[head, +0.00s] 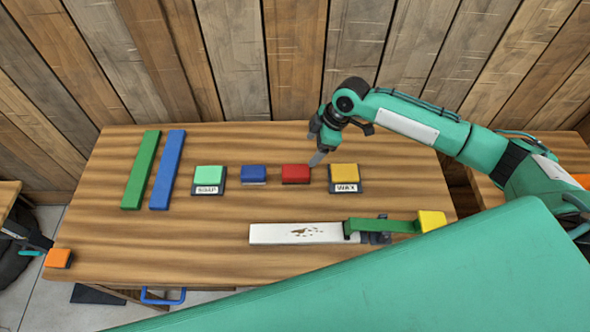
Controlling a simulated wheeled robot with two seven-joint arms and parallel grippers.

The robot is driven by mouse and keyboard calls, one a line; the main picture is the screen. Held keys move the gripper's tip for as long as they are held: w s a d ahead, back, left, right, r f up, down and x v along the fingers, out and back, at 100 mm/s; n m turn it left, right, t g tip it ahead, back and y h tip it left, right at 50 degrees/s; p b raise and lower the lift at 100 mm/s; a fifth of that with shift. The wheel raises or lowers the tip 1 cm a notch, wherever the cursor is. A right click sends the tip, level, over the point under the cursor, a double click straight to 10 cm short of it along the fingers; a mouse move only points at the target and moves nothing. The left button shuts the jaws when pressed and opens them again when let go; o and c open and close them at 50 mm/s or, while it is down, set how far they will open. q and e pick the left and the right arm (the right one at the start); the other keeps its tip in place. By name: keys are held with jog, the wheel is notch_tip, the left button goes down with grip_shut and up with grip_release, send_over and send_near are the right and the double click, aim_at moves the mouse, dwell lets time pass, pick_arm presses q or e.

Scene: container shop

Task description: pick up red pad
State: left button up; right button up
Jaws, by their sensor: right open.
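The red pad (295,171) lies on the wooden table, on a thin dark base, in a row of small pads. My right gripper (317,157) is above and just to the right of the red pad, pointing down. It is open and empty, with its fingertips close to the pad's right end; I cannot tell whether they touch it. My left gripper cannot be made out in the head view.
The row also holds a light green pad (210,174), a blue pad (254,173) and a yellow pad (345,172). A green bar (141,169) and blue bar (168,169) lie left. A stained white board (280,234) lies in front. Behind is a plank wall (240,60).

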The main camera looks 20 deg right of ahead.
jog(key=p, duration=0.1)
send_over(296, 170)
jog(key=d, duration=0.2)
notch_tip(296, 170, down, 6)
jog(key=shift+s+f, duration=0.15)
jog(key=shift+f, duration=0.1)
jog(key=p+x, duration=0.1)
jog(key=x, duration=0.1)
jog(key=p+x, duration=0.1)
jog(key=x, duration=0.1)
jog(key=shift+s+p, duration=0.15)
jog(key=shift+p, duration=0.2)
jog(key=shift+x, duration=0.8)
jog(key=shift+c, duration=0.2)
jog(key=c, duration=1.1)
